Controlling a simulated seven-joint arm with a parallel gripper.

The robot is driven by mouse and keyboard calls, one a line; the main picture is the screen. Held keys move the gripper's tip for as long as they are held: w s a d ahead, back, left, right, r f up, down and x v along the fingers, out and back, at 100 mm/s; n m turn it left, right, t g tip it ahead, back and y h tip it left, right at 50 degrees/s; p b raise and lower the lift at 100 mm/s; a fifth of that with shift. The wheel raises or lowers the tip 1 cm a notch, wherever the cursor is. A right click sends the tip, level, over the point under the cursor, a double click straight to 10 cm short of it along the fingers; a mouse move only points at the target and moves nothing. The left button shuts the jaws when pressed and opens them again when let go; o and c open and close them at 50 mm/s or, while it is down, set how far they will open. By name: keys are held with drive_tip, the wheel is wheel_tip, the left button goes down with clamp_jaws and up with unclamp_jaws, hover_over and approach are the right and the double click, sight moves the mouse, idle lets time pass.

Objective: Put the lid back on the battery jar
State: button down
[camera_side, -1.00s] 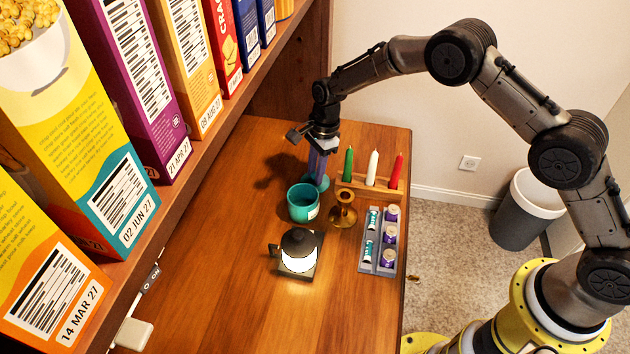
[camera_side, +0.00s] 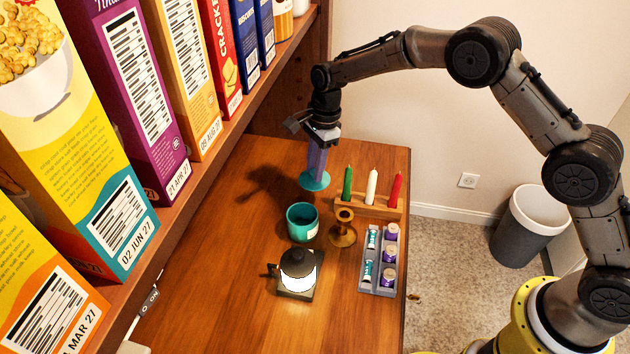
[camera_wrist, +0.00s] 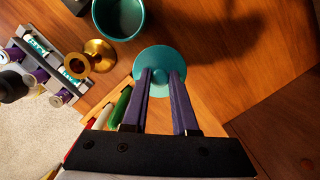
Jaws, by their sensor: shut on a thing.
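The battery jar (camera_side: 302,224) is a teal open-topped cup standing on the wooden surface, with a pale label low on its side. It also shows at the top of the wrist view (camera_wrist: 119,18), its mouth uncovered. The lid (camera_side: 314,181) is a teal disc. My gripper (camera_side: 316,168) is shut on the lid's knob, with the purple fingers pointing down at it. In the wrist view the lid (camera_wrist: 160,62) lies under the fingertips (camera_wrist: 160,76). The lid is apart from the jar, behind it and slightly right in the side view, and looks raised above the surface.
A brass candlestick (camera_side: 343,228) stands right of the jar. Green, white and red candles stand in a wooden rack (camera_side: 380,208) behind it. A grey tray (camera_side: 375,289) holds several batteries. A lit lantern (camera_side: 297,272) stands in front of the jar. Cereal boxes (camera_side: 95,190) line the shelf at left.

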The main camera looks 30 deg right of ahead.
drive_tip(key=shift+s+a+r, duration=0.15)
drive_tip(key=shift+a+r, duration=0.1)
drive_tip(key=shift+r, duration=0.35)
drive_tip(key=shift+s+a+r, duration=0.1)
drive_tip(key=shift+a+r, duration=0.15)
drive_tip(key=shift+r, duration=0.35)
drive_tip(key=s+a+r, duration=0.3)
drive_tip(key=s+a, duration=0.3)
wheel_tip(320, 180, down, 6)
drive_tip(key=shift+w, duration=0.2)
drive_tip(key=shift+a+f, duration=0.1)
drive_tip(key=shift+f, duration=0.05)
idle(1.3)
drive_tip(key=c, duration=0.6)
unclamp_jaws()
drive_tip(key=shift+o, duration=0.2)
